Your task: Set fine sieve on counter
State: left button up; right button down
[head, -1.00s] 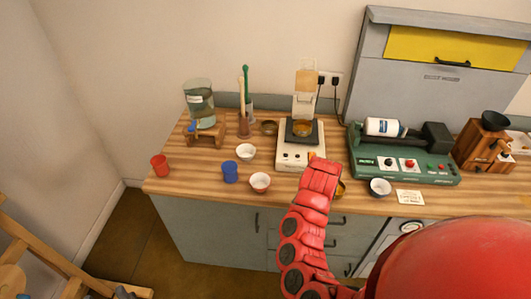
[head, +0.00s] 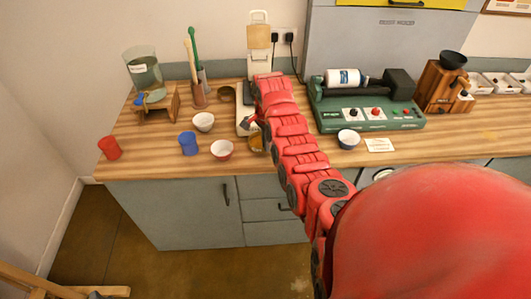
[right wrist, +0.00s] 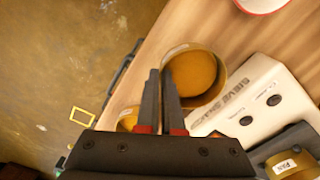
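The fine sieve, a round brass-rimmed vessel with an orange inside (right wrist: 195,80), shows at my right gripper's fingertips in the right wrist view. In the head view its brass side (head: 257,143) shows near the counter's front edge, partly behind my right arm. My right gripper (right wrist: 161,72) has its two dark fingers close together at the sieve's rim, seemingly with the rim between them. Whether the sieve touches the wooden counter (head: 160,160) is hard to tell. My left gripper is not in view.
The white sieve shaker (right wrist: 255,105) stands beside the sieve, with a brass pan (right wrist: 285,163) on it. Another yellowish round thing (right wrist: 128,119) is by the counter edge. A white bowl (head: 222,150), blue cup (head: 188,143) and green machine (head: 368,115) stand nearby.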

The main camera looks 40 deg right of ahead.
jog(key=shift+w, duration=0.15)
jog(key=shift+f+p, duration=0.75)
jog(key=shift+f, duration=1.05)
jog(key=shift+f, duration=0.15)
jog(key=c, duration=1.1)
grip_release()
jog(key=shift+o, duration=0.2)
